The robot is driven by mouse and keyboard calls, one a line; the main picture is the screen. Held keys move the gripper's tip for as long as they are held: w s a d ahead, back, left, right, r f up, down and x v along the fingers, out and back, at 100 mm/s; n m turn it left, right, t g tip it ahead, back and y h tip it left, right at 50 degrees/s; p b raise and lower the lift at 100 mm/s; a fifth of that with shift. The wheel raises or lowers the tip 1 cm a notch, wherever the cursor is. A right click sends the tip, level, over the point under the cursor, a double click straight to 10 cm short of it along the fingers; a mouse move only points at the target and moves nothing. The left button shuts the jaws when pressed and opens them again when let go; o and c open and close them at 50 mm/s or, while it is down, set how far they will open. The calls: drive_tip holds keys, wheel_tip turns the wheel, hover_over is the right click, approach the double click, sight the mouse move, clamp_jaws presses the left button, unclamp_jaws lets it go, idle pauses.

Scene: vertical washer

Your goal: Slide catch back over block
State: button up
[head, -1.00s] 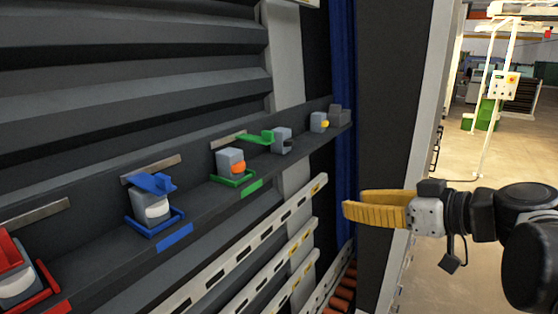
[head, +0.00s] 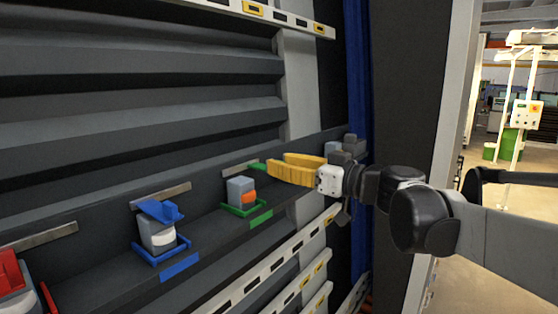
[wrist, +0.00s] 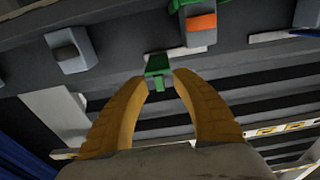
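The green catch (head: 258,166) sticks out from the dark rail, mostly hidden behind my fingers in the head view. In the wrist view, the green catch (wrist: 158,66) lies just beyond and between the fingertips. My gripper (head: 272,170) has yellow fingers and reaches in from the right; in the wrist view (wrist: 160,78) its tips are apart with a gap. I cannot tell whether a finger touches the catch. A grey block with an orange part (head: 241,190) sits in a green frame (head: 243,208) to the left of my fingertips; the orange part shows in the wrist view (wrist: 202,22).
A blue catch (head: 160,209) covers another grey block in a blue frame (head: 163,255). A red catch (head: 10,272) is at far left. A grey bracket (wrist: 72,48) stands beside the catch. A blue curtain (head: 358,80) and dark post (head: 410,90) are to the right.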

drive_tip(key=shift+w+a, duration=0.2)
drive_tip(key=shift+a, duration=0.1)
clamp_jaws()
drive_tip(key=shift+d, duration=0.1)
drive_tip(key=shift+s, duration=0.1)
drive_tip(key=s+a, duration=0.4)
drive_tip(key=s, duration=0.1)
drive_tip(key=shift+s+a, duration=0.15)
